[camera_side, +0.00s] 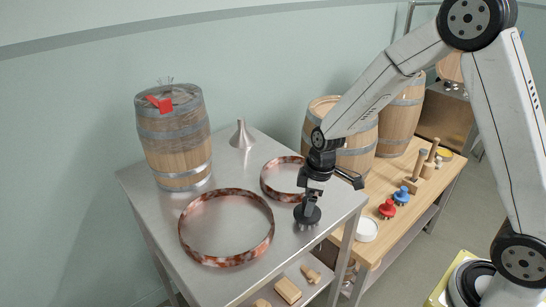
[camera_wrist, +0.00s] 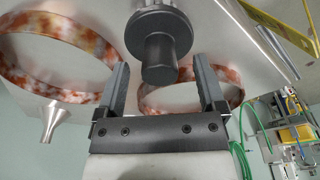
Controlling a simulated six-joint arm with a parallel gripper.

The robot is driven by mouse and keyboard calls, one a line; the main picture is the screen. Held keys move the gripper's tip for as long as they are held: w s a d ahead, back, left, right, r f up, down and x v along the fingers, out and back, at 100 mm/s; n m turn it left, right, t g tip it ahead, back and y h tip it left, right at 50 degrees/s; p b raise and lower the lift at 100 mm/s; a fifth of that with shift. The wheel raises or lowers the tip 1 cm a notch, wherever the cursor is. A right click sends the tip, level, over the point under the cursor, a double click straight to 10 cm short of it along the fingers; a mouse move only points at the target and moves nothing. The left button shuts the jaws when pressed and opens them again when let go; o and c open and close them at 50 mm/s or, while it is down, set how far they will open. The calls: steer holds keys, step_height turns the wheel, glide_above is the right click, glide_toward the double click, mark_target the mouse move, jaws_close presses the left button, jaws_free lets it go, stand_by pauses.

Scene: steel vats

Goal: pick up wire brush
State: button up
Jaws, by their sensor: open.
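A dark, round-headed tool with a short stem, which looks like the wire brush (camera_side: 308,216), stands upright near the right front edge of the steel table, its wider end down. In the wrist view the dark brush (camera_wrist: 160,48) has its stem end facing me. My gripper (camera_side: 310,196) points down directly over it. In the wrist view my gripper (camera_wrist: 162,70) is open, one finger on each side of the stem, with clear gaps on both sides. How far the fingertips reach down along the stem is hard to tell.
Two mottled copper hoops (camera_side: 228,259) (camera_side: 265,187) lie on the steel table (camera_side: 150,206). A wooden barrel (camera_side: 178,148) and a metal funnel (camera_side: 241,136) stand behind them. The wooden bench (camera_side: 385,238) at right holds red (camera_side: 387,208) and blue (camera_side: 401,195) knobbed tools.

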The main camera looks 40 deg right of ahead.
steer(key=shift+w+f, duration=0.1)
steer(key=shift+f, duration=0.55)
jaws_close()
